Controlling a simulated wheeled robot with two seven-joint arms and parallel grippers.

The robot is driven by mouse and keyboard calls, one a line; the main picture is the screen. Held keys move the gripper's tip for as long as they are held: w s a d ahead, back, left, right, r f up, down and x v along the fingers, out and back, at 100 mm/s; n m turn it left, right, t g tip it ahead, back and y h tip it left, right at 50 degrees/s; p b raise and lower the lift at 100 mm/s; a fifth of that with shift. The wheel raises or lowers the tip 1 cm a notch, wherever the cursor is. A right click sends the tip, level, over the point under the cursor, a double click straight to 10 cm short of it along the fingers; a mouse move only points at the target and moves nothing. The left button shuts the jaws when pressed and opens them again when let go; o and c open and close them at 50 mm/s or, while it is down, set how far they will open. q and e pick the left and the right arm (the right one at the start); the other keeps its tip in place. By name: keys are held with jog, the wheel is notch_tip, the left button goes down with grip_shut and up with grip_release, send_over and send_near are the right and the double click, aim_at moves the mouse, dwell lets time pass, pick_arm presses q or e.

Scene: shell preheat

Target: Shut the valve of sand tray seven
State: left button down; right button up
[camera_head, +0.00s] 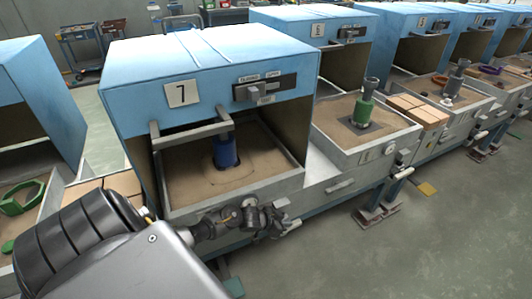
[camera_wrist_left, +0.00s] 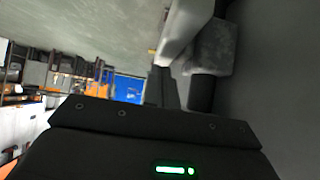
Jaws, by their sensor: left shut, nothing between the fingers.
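Sand tray seven (camera_head: 178,205) is the sand-filled tray under the blue hood marked with a 7 plate (camera_head: 182,94). A blue cylinder (camera_head: 226,153) stands in its sand. My left gripper (camera_head: 272,218) is shut and empty, low at the front face of this tray. The arm and gripper cover much of that front, so I cannot make out the valve or its position. In the left wrist view, a grey block-like part (camera_wrist_left: 212,48) is close beside the dark fingers; I cannot tell whether they touch. My right gripper is not in view.
A slider switch (camera_head: 264,90) is on hood seven, with a grey handle bar (camera_head: 192,134) below. Tray six (camera_head: 345,127), to the right, holds a green cylinder (camera_head: 363,110). A green ring-shaped part (camera_head: 22,198) lies at left. Open floor (camera_head: 440,240) is at right.

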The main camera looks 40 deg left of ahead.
pick_arm(q)
jog(key=s+a, duration=0.3)
jog(key=s, duration=0.6)
jog(key=shift+s+a, duration=0.35)
jog(key=shift+s, duration=0.05)
